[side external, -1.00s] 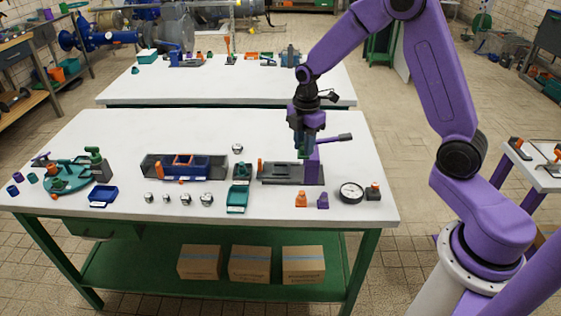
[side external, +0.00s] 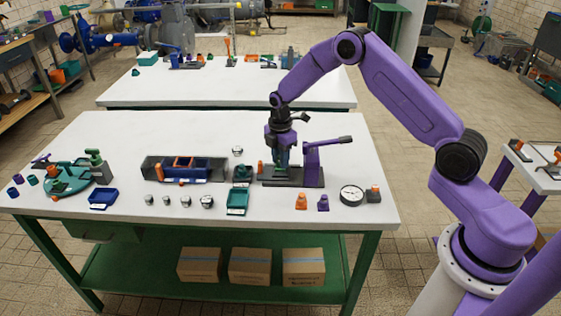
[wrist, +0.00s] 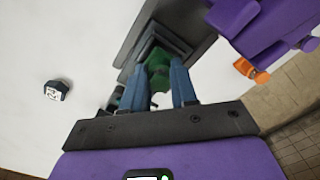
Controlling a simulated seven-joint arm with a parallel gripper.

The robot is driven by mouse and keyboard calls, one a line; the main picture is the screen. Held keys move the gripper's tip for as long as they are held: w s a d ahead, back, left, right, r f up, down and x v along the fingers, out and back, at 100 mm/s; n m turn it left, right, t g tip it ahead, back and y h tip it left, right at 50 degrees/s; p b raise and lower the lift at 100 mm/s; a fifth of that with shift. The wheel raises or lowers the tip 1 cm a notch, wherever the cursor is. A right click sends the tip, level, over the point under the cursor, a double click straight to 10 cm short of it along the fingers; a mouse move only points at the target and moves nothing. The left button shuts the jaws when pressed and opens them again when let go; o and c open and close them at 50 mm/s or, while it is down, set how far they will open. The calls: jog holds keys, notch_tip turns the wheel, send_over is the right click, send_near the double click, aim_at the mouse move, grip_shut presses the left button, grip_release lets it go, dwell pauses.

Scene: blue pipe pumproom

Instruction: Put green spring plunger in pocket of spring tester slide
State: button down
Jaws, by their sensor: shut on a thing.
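The spring tester has a long dark grey base (side external: 310,183) and a purple post (side external: 312,165) with a lever. Its base also shows in the wrist view (wrist: 196,28). My gripper (side external: 281,170) is low over the middle of the base, left of the post. In the wrist view my gripper (wrist: 158,92) is shut on the green spring plunger (wrist: 158,78). The plunger is partly hidden between the fingers, right at the stepped grey slide block (wrist: 150,45). I cannot tell whether it is inside the pocket or just above it.
The purple post and lever stand close on the right. An orange part (side external: 261,168) stands at the base's left end. A green tray (side external: 237,200) and a blue-and-orange fixture (side external: 185,167) are to the left. A round gauge (side external: 351,193) lies right.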

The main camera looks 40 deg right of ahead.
jog(key=shift+f, duration=0.7)
jog(key=shift+f, duration=0.15)
jog(key=c, duration=0.9)
grip_release()
notch_tip(320, 180, up, 12)
jog(key=shift+r, duration=0.2)
